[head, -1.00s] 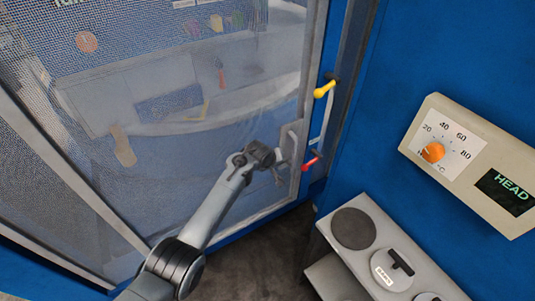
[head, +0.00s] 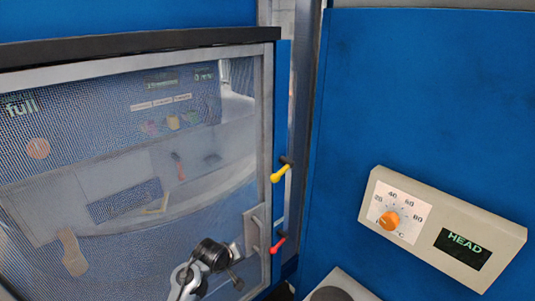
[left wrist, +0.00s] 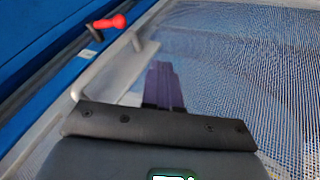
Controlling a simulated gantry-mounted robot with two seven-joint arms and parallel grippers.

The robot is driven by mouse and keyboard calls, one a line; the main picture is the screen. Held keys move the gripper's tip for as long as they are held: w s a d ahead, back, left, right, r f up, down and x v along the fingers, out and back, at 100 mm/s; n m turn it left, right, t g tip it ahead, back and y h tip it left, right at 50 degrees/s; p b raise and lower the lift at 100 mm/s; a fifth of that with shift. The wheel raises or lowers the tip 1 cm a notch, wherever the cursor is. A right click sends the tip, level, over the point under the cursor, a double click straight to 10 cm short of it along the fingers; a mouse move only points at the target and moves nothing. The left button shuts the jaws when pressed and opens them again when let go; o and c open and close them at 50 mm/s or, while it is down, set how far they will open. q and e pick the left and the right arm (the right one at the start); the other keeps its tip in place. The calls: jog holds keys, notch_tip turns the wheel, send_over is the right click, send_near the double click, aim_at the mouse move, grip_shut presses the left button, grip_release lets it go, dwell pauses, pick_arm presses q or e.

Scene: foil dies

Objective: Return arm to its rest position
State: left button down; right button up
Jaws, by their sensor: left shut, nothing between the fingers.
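My left arm comes in at the bottom of the head view, and its gripper (head: 236,281) is in front of the lower right part of the mesh door. In the left wrist view the dark purple fingers (left wrist: 163,85) are together with nothing between them. They point toward the door's grey handle plate (left wrist: 112,75), which also shows in the head view (head: 256,232). I cannot tell how much gap lies between the fingers and the plate. My right gripper is not in view.
The mesh door (head: 110,190) looks closed. A yellow lever (head: 281,172) and a red lever (head: 277,244) sit on the blue post right of it. A dial box marked HEAD (head: 442,225) is on the blue wall. A grey unit (head: 345,284) stands below.

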pick_arm(q)
jog(key=s+a+f+g+p, duration=0.3)
jog(key=s+f+p, duration=0.1)
jog(key=s+f, duration=1.1)
jog(key=s+a+f+g+y+p, duration=0.1)
jog(key=s+a+f+p, duration=0.15)
jog(key=s, duration=1.25)
jog(key=s+a+r+m+y+p, duration=0.1)
jog(key=s+a+r+m+p, duration=0.15)
jog(key=s+r, duration=0.75)
jog(key=s+r+m, duration=0.2)
jog(key=r, duration=0.4)
jog(key=s+r+m+t+p, duration=0.1)
jog(key=s+r+m, duration=0.1)
jog(key=r, duration=0.5)
jog(key=shift+a+r+m, duration=0.25)
jog(key=shift+a+m, duration=0.1)
jog(key=shift+m, duration=0.1)
